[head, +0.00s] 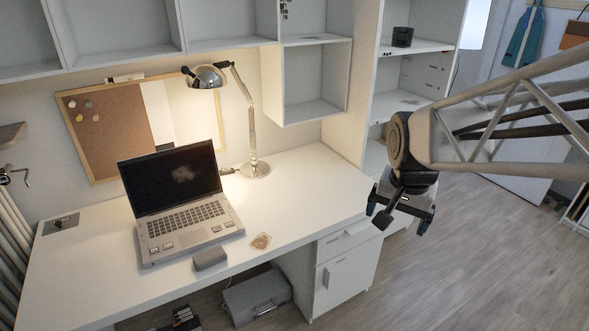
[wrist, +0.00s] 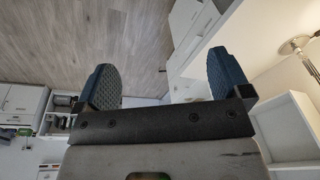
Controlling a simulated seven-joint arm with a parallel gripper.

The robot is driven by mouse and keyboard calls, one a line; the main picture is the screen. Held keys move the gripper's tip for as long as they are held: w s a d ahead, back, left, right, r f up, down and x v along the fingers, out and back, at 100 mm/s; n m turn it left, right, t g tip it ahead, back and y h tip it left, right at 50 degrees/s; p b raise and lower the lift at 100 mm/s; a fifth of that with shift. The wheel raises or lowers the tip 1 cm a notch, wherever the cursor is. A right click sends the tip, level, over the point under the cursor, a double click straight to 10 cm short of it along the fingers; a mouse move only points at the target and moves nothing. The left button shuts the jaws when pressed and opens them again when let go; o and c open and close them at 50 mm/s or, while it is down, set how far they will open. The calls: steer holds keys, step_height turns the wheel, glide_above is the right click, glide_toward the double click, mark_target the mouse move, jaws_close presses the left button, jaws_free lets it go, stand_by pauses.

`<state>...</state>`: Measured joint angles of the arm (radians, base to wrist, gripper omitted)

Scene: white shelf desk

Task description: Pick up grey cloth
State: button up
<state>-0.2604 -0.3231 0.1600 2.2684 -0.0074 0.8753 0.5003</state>
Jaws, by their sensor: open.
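A small grey item (head: 210,258) lies on the desk near its front edge, in front of the laptop. It looks like a folded grey cloth, but it is too small to be sure. My gripper (head: 399,212) hangs to the right of the desk, well apart from the grey item. In the wrist view my gripper (wrist: 162,80) shows its two blue pads wide apart with nothing between them. The grey item does not show in the wrist view.
The white desk (head: 310,185) holds an open laptop (head: 185,215), a chrome lamp (head: 255,168) and a flat tan item (head: 261,241). Shelves (head: 220,20) hang above the back. A grey box (head: 256,297) stands under the desk. The desk's right part is clear.

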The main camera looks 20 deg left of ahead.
steer(key=w+a+f+m, duration=0.1)
steer(key=w+a+f, duration=0.1)
steer(key=w+a, duration=0.35)
steer(key=w+a+f, duration=0.3)
steer(key=a, duration=0.5)
steer(key=m+g, duration=0.2)
steer(key=m, duration=0.2)
glide_above(209, 255)
steer(key=f, duration=2.3)
steer(key=shift+w+d+f, duration=0.1)
steer(key=shift+d+f, duration=0.25)
steer(key=shift+d, duration=0.05)
steer(key=shift+a+f+m, duration=0.3)
steer(key=shift+a+f, duration=0.05)
steer(key=shift+a, duration=0.1)
steer(key=shift+s, duration=0.2)
steer(key=shift+f, duration=1.3)
